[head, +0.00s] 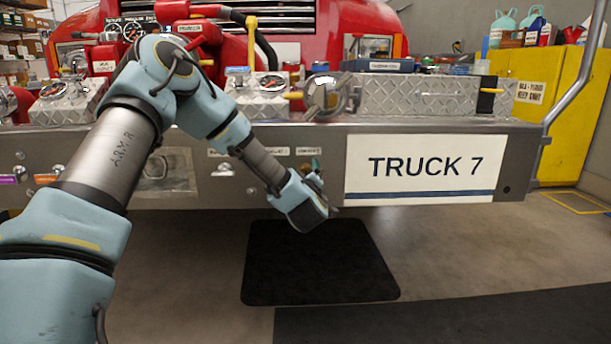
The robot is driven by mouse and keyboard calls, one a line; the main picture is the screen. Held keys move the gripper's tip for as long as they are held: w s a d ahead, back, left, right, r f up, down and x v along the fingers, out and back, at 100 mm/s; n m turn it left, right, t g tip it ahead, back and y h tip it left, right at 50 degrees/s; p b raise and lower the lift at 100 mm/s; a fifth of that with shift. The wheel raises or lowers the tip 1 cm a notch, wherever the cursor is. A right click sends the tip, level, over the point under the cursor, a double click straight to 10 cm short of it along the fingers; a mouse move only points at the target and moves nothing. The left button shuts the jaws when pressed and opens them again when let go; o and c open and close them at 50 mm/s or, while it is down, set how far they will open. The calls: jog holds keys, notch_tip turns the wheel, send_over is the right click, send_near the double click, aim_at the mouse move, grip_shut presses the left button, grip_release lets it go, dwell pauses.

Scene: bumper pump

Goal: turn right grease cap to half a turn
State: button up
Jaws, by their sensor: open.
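My gripper (318,192) is in front of the bumper face (410,140), just left of the white TRUCK 7 sign (430,168). Its jaws are open, but the fingertips are small and partly hidden by the gripper body. I see no cap held. Small labels (278,151) sit on the bumper face above the gripper. I cannot clearly make out the right grease cap; that part of the face is partly covered by my wrist and gripper. I cannot tell whether the gripper touches anything there.
Diamond-plate boxes (430,93) and a round clamp-like fitting (325,97) stand on the bumper top. A grey rail (575,75) rises at the right end, before a yellow cabinet (560,120). A black mat (310,265) lies on open floor below.

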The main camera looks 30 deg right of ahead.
jog(key=shift+w, duration=0.1)
grip_shut()
dwell(0.7)
